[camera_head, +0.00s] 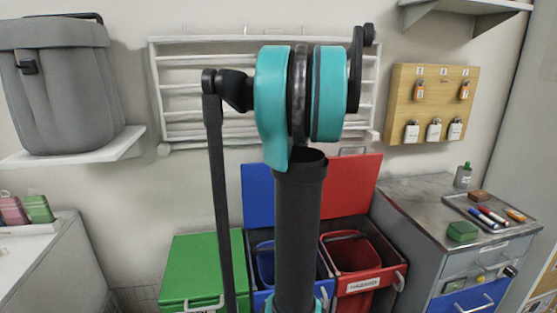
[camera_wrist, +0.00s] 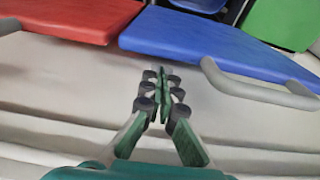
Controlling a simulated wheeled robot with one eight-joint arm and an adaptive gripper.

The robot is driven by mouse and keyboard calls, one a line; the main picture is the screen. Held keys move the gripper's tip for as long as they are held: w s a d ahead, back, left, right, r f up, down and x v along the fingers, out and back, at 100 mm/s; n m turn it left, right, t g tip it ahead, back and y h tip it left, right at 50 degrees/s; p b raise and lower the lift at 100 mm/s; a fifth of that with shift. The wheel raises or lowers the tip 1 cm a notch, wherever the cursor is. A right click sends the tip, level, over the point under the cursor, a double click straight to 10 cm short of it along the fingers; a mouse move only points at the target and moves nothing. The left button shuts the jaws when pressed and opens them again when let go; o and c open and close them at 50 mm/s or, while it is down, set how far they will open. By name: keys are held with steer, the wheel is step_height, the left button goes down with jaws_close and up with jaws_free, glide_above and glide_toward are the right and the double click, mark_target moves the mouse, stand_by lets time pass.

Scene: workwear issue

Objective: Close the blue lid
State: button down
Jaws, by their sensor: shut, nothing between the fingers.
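The blue lid (camera_head: 257,192) stands raised at the back of the blue bin (camera_head: 263,299), which is open; my arm hides part of both. In the wrist view, the blue lid (camera_wrist: 215,45) lies ahead of my gripper, with a grey handle (camera_wrist: 260,89) along its near edge at the right. My gripper (camera_wrist: 162,73) is shut and empty, its tips just short of the lid's near edge; I cannot tell whether they touch it. The gripper is hidden in the head view.
The red lid (camera_head: 355,181) stands raised beside the blue one, over the open red bin (camera_head: 357,286). The green lid (camera_head: 203,263) is down at the left. A white wall rack (camera_head: 185,90) is behind. A grey cabinet (camera_head: 425,225) stands at the right.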

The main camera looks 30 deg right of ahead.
steer(key=shift+f, duration=0.3)
steer(key=shift+s+a, duration=0.9)
steer(key=shift+s, duration=2.6)
step_height(320, 180, up, 10)
steer(key=shift+f, duration=0.25)
